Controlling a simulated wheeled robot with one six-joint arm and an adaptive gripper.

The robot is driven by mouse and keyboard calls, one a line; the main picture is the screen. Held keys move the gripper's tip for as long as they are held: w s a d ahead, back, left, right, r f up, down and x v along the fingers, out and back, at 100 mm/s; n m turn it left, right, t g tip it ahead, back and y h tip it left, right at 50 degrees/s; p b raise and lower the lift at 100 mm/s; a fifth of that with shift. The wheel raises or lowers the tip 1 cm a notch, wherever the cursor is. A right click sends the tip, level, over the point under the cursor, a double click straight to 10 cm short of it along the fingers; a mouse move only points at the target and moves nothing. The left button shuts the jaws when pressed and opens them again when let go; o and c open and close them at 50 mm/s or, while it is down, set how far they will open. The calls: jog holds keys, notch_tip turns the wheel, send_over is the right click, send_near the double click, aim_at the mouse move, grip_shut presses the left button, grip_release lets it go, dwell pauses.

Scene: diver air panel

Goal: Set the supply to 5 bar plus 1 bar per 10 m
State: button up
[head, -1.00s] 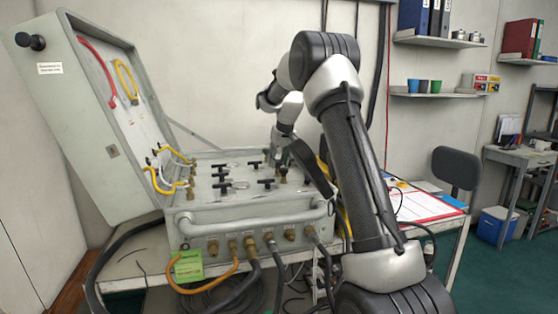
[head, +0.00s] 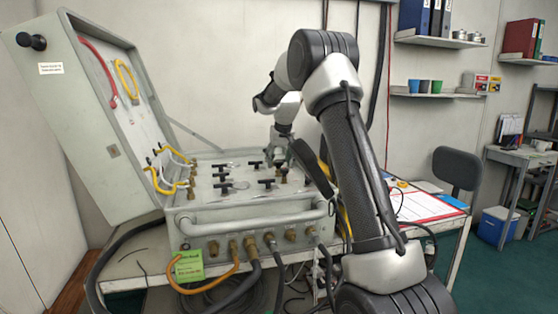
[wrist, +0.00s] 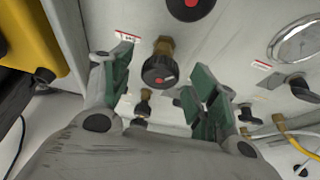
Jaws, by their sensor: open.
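The diver air panel (head: 250,222) is a grey case with its lid open, standing on a table. Its top carries several black T-handles and brass fittings. In the wrist view a black round knob with a red centre (wrist: 159,70) on a brass stem sits between the fingers of my open gripper (wrist: 160,90), apart from both green-padded fingertips. A red-edged label (wrist: 127,38) is beside the left finger. A round gauge (wrist: 296,40) shows at the right, its reading too small to tell. In the head view my gripper (head: 279,158) is over the panel's right rear.
A green tag (head: 188,265) hangs at the panel's front left, its writing unreadable. Hoses run from the front fittings. A clipboard with paper (head: 425,207) lies on the table to the right. A yellow object (wrist: 35,35) is close on the left in the wrist view.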

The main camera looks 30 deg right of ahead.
jog(key=v, duration=1.2)
